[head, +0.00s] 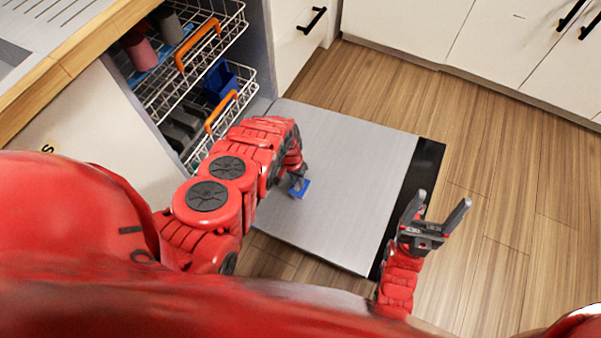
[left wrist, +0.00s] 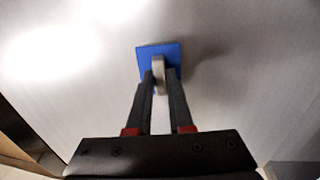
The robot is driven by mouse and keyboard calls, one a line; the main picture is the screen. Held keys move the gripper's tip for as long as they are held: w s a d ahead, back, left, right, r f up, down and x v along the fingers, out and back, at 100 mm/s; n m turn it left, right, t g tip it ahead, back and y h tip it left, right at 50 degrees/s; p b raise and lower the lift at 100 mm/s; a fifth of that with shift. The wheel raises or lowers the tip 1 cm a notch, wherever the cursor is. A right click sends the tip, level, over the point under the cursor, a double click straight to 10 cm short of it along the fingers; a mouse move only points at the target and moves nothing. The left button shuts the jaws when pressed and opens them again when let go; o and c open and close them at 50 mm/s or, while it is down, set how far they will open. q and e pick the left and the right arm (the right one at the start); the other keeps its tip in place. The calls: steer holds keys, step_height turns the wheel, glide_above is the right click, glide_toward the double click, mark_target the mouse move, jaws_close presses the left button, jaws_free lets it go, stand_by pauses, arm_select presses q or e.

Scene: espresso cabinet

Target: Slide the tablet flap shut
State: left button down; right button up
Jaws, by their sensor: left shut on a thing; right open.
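The tablet flap is a small blue square (head: 305,184) with a grey tab, on the brushed-metal inside of the lowered dishwasher door (head: 350,160). In the left wrist view the blue plate (left wrist: 145,55) lies against the metal, and the grey tab (left wrist: 159,66) stands between my fingertips. My left gripper (head: 296,183) is shut on the flap's tab; the gripper also fills the lower middle of the left wrist view (left wrist: 160,85). My right gripper (head: 441,208) is open and empty, at the right beside the door's dark edge. My left arm hides part of the door.
Two wire racks with orange handles (head: 222,112) stand partly out of the dishwasher at upper left. The upper rack holds cups, and the lower holds a blue container (head: 219,80). White cabinets (head: 470,40) line the back. The wooden floor (head: 520,180) is clear at right.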

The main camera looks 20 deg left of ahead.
arm_select(q)
steer(key=c, duration=0.8)
jaws_free()
steer(key=shift+s+a, duration=0.1)
steer(key=shift+s, duration=0.15)
steer(key=shift+r, duration=0.1)
steer(key=shift+w+r, duration=0.1)
steer(key=shift+r, duration=0.15)
step_height(320, 180, up, 16)
steer(key=a+p, duration=0.2)
steer(key=p, duration=0.6)
steer(key=shift+w+a+r, duration=0.2)
steer(key=shift+a+r, duration=0.05)
steer(key=shift+w+f, duration=0.1)
